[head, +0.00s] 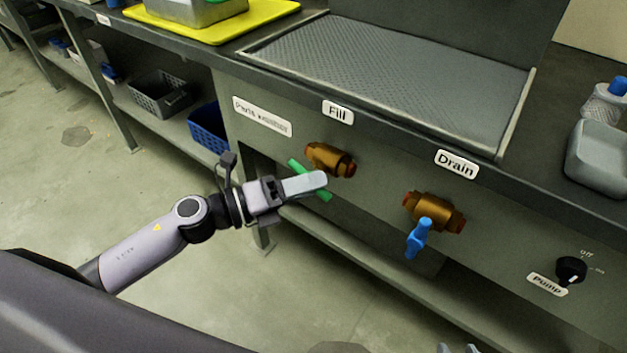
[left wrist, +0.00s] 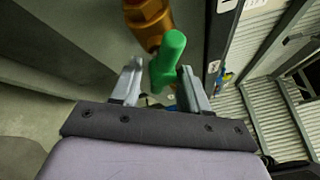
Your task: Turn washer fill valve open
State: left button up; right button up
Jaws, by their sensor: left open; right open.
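The fill valve (head: 330,160) is a brass body on the washer's front panel, under the "Fill" label (head: 338,112). Its green handle (head: 323,193) slants from upper left to lower right, its middle hidden behind my left gripper. My left gripper (head: 316,181) is open at the handle. In the left wrist view the green handle (left wrist: 168,62) stands between the two open fingers (left wrist: 159,72), closer to the right one, with the brass body (left wrist: 147,18) beyond. I cannot tell whether a finger touches it. Only the fingertips of my right gripper (head: 458,349) show, open, at the bottom edge.
The drain valve (head: 434,211) with a blue handle (head: 419,238) is to the right on the same panel. A pump knob (head: 571,269) is farther right. A shelf runs below the panel. A grey container (head: 598,152) stands on the counter. The floor at left is open.

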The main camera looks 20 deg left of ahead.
pick_arm(q)
jog(key=shift+w+d, duration=0.4)
jog(key=shift+d, duration=0.15)
pick_arm(e)
jog(key=shift+s+f, duration=0.15)
jog(key=shift+s, duration=0.1)
jog(key=shift+d, duration=0.1)
pick_arm(q)
grip_shut()
jog(key=shift+f+n+b, duration=0.25)
jog(key=shift+n+b, duration=0.25)
jog(key=shift+b, duration=0.25)
jog(key=shift+n+t+h+b, duration=0.3)
jog(key=shift+n+h+b, duration=0.2)
jog(key=shift+b, duration=0.05)
jog(key=shift+r+n+t+b, duration=0.2)
jog(key=shift+n+t+b, duration=0.35)
jog(key=shift+n, duration=0.45)
jog(key=shift+r+n+t+h, duration=0.25)
jog(key=shift+n+h, duration=0.05)
jog(key=shift+n, duration=0.3)
pick_arm(e)
jog(key=shift+w+a+r+n+t+y, duration=0.15)
jog(key=shift+w+a+r+n+y, duration=0.1)
jog(key=shift+w+a, duration=0.35)
jog(key=shift+w+a+r+n+t+y, duration=0.15)
jog(key=shift+w+a+r+y, duration=0.15)
jog(key=shift+a, duration=0.45)
